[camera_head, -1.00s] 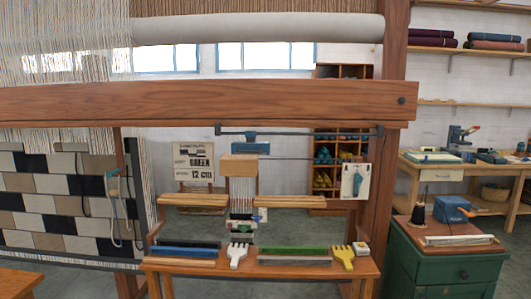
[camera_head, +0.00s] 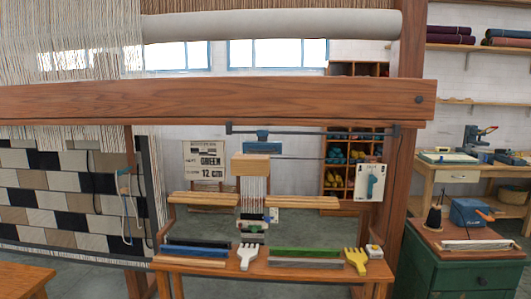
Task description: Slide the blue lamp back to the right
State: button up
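The blue lamp (camera_head: 262,147) hangs from a dark rail (camera_head: 330,130) under the loom's thick wooden beam. It sits near the rail's left end, and the rail runs clear to its right as far as the loom's right post. A thin dark rod reaches right from near the lamp. Below the lamp is a wooden block (camera_head: 250,165) with pale threads hanging down. My gripper is not in view.
A wooden bench (camera_head: 215,262) below holds blue and green bars, a white comb (camera_head: 247,257) and a yellow comb (camera_head: 356,261). A sign reading GREEN 12 CM (camera_head: 203,161) stands behind, left. A green cabinet (camera_head: 465,262) stands right.

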aim_at(261, 145)
jog(key=u, duration=0.05)
jog(key=i, duration=1)
jog(key=z, duration=0.05)
